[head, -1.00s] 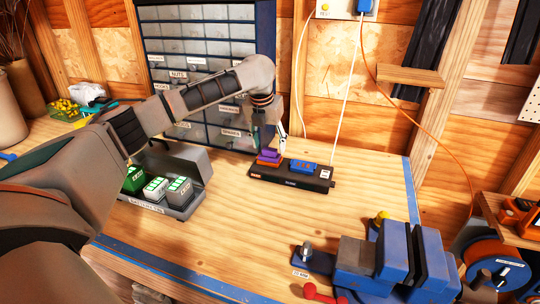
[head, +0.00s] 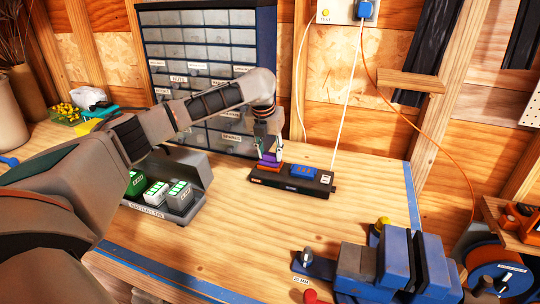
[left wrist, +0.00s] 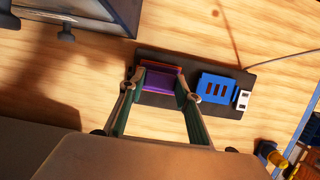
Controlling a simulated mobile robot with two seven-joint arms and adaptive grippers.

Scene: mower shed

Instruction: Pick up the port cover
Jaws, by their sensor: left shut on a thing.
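A purple port cover (head: 268,161) sits over an orange part at the left end of a black dock (head: 297,187) on the bench. It also shows in the left wrist view (left wrist: 163,82), with an orange-red edge behind it. My left gripper (head: 269,153) points down at the cover, with one finger on each side. In the left wrist view my left gripper (left wrist: 161,88) is shut on the purple cover, which still appears to be at the dock. I cannot tell whether it is lifted. My right gripper is not in view.
A blue slotted block (head: 304,174) is on the dock to the right of the cover. A tray of batteries (head: 150,210) lies left, under my arm. A drawer cabinet (head: 215,75) stands behind. A blue vise (head: 395,262) is front right. Bench between is clear.

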